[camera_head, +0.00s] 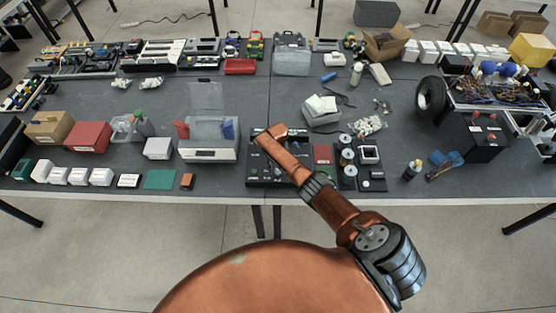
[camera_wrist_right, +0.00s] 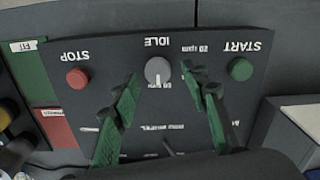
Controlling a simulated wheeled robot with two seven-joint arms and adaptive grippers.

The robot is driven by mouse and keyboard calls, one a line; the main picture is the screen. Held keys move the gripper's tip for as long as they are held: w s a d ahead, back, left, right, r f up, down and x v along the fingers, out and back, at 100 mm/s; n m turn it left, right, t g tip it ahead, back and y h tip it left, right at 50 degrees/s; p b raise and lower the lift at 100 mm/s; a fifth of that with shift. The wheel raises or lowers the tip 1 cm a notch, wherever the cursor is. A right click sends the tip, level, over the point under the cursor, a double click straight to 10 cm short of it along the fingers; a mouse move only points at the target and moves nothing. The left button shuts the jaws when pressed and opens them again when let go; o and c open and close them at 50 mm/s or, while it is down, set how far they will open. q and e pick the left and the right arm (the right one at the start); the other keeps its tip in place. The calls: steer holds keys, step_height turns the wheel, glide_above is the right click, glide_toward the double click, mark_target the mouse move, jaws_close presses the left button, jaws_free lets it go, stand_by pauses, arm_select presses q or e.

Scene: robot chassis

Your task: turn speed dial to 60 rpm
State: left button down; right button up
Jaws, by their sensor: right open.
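The dark control panel (camera_head: 262,178) stands at the table's front edge in the head view, partly covered by my right arm. In the right wrist view the panel (camera_wrist_right: 100,50) appears upside down. Its grey round speed dial (camera_wrist_right: 158,71) sits between a red STOP button (camera_wrist_right: 77,78) and a green START button (camera_wrist_right: 240,69). IDLE, 20 rpm and 60 rpm labels are around the dial; a light mark shows on its lower side. My right gripper (camera_wrist_right: 161,82) is open, its green-padded fingers on either side of the dial, with visible gaps. In the head view my right gripper (camera_head: 268,135) is over the panel.
A clear-lidded machine (camera_head: 208,155) stands left of the panel. Right of it are a red block (camera_head: 323,154), round canisters (camera_head: 347,157) and a dark device with a screen (camera_head: 370,153). The table's front strip (camera_head: 220,192) is mostly clear.

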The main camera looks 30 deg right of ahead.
mark_target(278, 170)
step_height(278, 170, up, 11)
steer(key=shift+f, duration=0.15)
steer(key=shift+d, duration=0.1)
stand_by(0.5)
